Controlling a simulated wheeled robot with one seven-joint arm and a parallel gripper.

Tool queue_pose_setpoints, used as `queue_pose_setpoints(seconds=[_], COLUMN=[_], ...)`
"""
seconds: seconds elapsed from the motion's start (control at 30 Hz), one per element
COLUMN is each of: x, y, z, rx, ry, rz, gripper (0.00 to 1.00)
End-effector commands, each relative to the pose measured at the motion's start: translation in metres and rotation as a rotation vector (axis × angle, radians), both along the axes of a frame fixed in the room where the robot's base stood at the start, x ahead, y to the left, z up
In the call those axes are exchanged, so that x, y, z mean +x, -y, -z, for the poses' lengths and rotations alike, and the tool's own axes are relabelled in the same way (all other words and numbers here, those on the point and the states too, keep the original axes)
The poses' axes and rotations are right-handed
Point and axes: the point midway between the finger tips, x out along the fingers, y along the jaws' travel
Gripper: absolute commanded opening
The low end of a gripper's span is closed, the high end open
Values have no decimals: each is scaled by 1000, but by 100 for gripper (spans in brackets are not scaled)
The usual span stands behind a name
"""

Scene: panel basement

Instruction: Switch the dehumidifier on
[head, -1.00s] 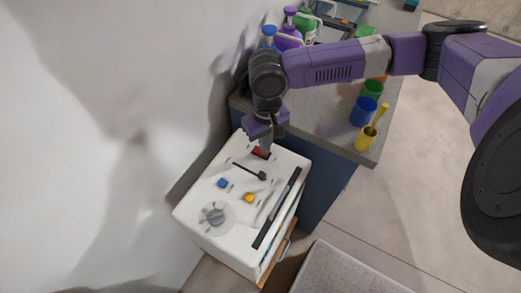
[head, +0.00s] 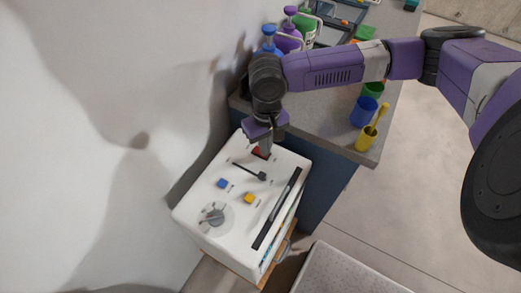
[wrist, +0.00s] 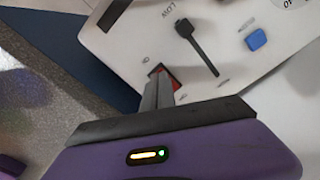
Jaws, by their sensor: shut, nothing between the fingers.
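The dehumidifier (head: 208,242) is a white box by the wall. Its top carries a red rocker switch (head: 256,150) near the far edge, a black lever (head: 250,172), a blue button (head: 223,183), a yellow button (head: 249,198) and a grey dial (head: 213,215). My gripper (head: 265,153) is shut and empty, pointing down at the red switch. In the wrist view its fingertips (wrist: 160,80) overlap the switch (wrist: 174,83) and hide part of it. They look at or very near its surface; contact and the switch's position cannot be told.
A grey counter (head: 315,113) on a blue cabinet stands behind the dehumidifier, with a blue cup (head: 362,111), a yellow cup (head: 366,139) and pump bottles (head: 290,36) on it. A light grey padded surface (head: 345,272) is at the bottom. The wall is close on the left.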

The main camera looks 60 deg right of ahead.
Motion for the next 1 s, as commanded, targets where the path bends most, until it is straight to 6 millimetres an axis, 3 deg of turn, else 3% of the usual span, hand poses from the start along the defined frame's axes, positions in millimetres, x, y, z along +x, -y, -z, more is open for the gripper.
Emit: queue_pose_setpoints(seconds=[1.0], x=[0], y=[0], z=[-69], rx=[1], ry=[0], rz=[0], gripper=[0])
